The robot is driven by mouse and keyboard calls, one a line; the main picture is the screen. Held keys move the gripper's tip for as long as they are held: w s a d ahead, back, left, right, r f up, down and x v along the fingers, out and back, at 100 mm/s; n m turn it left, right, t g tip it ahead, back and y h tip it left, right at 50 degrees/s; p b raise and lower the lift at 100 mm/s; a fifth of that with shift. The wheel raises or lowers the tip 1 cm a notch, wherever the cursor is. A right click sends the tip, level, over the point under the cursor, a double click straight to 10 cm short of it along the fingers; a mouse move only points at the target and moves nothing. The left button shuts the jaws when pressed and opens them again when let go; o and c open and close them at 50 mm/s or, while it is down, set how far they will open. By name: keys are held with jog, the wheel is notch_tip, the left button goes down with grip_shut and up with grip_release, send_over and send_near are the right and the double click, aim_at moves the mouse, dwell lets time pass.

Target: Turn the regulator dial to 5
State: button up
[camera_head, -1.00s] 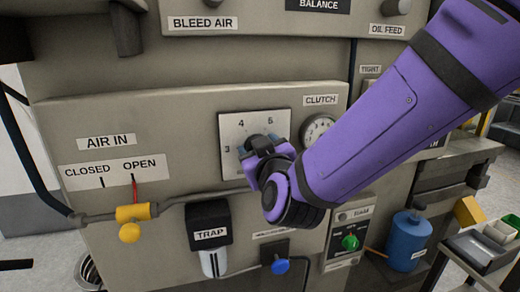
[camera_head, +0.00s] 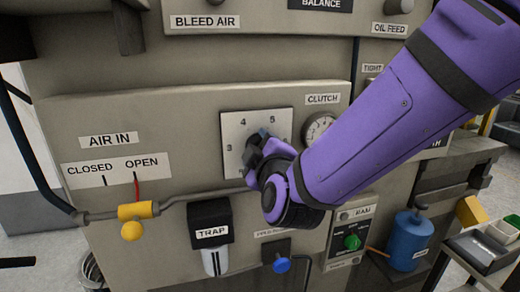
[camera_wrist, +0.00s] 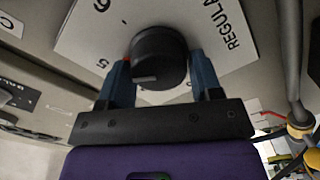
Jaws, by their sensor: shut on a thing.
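In the wrist view the printed 6 is at the upper left and the 5 at the left. The plate also shows in the head view (camera_head: 232,128) with 3, 4 and 5. My gripper (camera_wrist: 160,74) is shut on the knob, a blue finger on each side. In the head view my gripper (camera_head: 262,148) and wrist hide most of the knob and the plate's lower right.
A gauge (camera_head: 319,129) under the CLUTCH label is just right of the plate, close to my arm. Below are a pipe (camera_head: 190,197), a yellow valve (camera_head: 135,211), a black trap (camera_head: 209,222) and a blue knob (camera_head: 281,265). Bare panel lies left of the plate.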

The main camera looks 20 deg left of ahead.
jog(key=shift+f, duration=0.1)
dwell(0.4)
jog(key=o, duration=0.9)
jog(key=v, duration=1)
jog(key=shift+s+d, duration=0.2)
jog(key=shift+s, duration=0.15)
jog(key=shift+w, duration=0.1)
jog(key=w+d+r+m+g+h, duration=0.2)
jog(key=d+m, duration=0.2)
jog(key=d, duration=0.6)
jog(key=w+d+r+m+g+h, duration=0.2)
jog(key=d+m+g, duration=0.15)
jog(key=d, duration=0.55)
jog(key=s+d+m+g+h, duration=0.1)
jog(key=s+d+m+h, duration=0.1)
jog(key=d, duration=0.4)
jog(key=s+d+m+g+h, duration=0.1)
jog(key=s+d+m+g, duration=0.1)
jog(key=s+d+m, duration=0.3)
jog(key=s+d+m+g+h, duration=0.1)
jog(key=s+d+m+h, duration=0.1)
jog(key=s+d, duration=0.4)
jog(key=shift+s+d+m+g+h, duration=0.15)
jog(key=shift+d+m, duration=0.25)
jog(key=shift+d, duration=0.45)
jog(key=shift+s+d+m+g+h, duration=0.15)
jog(key=shift+d+m, duration=0.2)
jog(key=shift+d, duration=0.55)
